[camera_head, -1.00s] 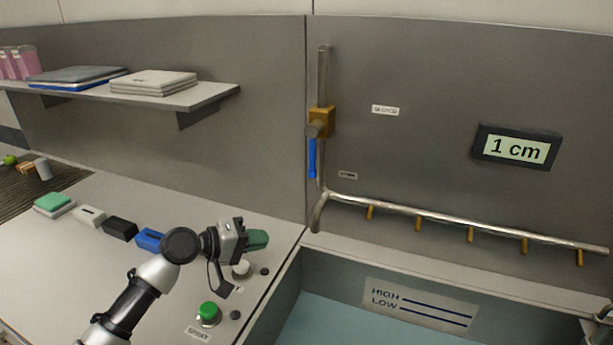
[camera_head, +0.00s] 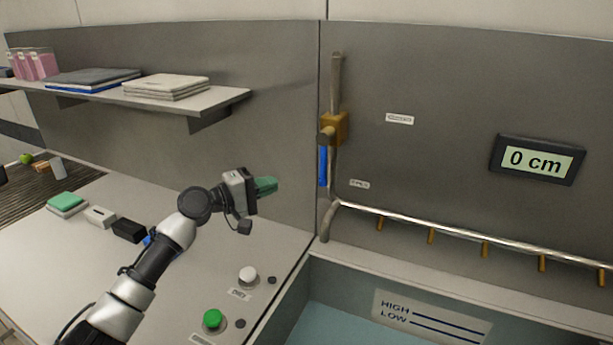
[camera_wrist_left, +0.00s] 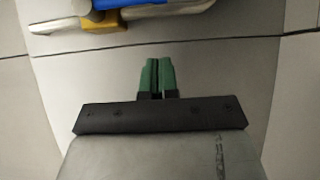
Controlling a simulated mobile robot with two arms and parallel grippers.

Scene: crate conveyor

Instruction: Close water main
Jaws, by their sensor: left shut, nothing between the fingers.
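The water main valve is a brass body (camera_head: 334,128) on a vertical pipe against the grey back panel. Its blue lever (camera_head: 323,166) hangs straight down beside the pipe in the head view. My left gripper (camera_head: 266,186) has green fingertips, is shut and empty, and is left of the lever, apart from it. In the left wrist view the shut green fingers (camera_wrist_left: 158,78) point toward the panel. The blue lever (camera_wrist_left: 125,3) and part of the brass valve (camera_wrist_left: 121,21) show at the top edge there. My right gripper is not in view.
A horizontal pipe (camera_head: 460,230) with several brass nozzles runs above the basin (camera_head: 330,327). A display (camera_head: 537,159) reads 0 cm. A shelf (camera_head: 222,101) is at upper left.

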